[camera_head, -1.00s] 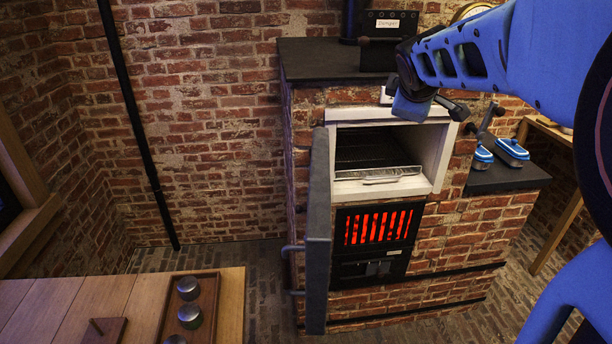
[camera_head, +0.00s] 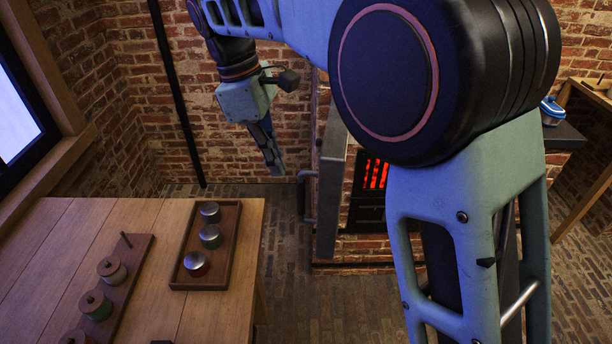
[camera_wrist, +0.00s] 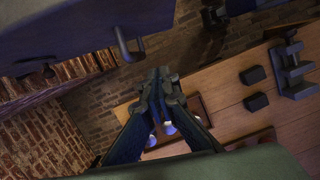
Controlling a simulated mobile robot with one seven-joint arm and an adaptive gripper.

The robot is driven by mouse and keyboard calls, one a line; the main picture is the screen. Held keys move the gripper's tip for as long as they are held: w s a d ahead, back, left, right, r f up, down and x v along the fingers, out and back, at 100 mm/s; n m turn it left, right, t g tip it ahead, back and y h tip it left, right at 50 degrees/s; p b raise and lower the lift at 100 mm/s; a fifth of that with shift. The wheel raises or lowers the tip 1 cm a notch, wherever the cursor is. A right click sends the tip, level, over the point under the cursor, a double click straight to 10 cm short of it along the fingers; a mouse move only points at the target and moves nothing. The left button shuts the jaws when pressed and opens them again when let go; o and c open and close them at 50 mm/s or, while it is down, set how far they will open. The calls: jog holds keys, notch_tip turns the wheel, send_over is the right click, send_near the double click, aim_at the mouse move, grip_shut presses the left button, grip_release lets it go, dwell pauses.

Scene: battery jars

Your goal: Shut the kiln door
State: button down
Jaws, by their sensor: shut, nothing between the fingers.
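The kiln door (camera_head: 331,190) is a thick grey slab, standing open and swung out from the kiln's left side. A bar handle (camera_head: 304,196) sticks out on its left face.
A wooden table (camera_head: 150,220) at the left holds a tray (camera_head: 175,280) of silver-lidded jars and a rack (camera_head: 135,255) of wooden-topped jars. Brick floor (camera_head: 290,290) lies clear between table and kiln. Red glowing bars (camera_head: 376,173) show in the kiln's front.

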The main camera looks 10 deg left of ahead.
jog(key=d+f, duration=0.6)
jog(key=f, duration=0.3)
jog(key=shift+w+d+b, duration=0.2)
jog(key=shift+w+b, duration=0.05)
jog(key=shift+b, duration=0.1)
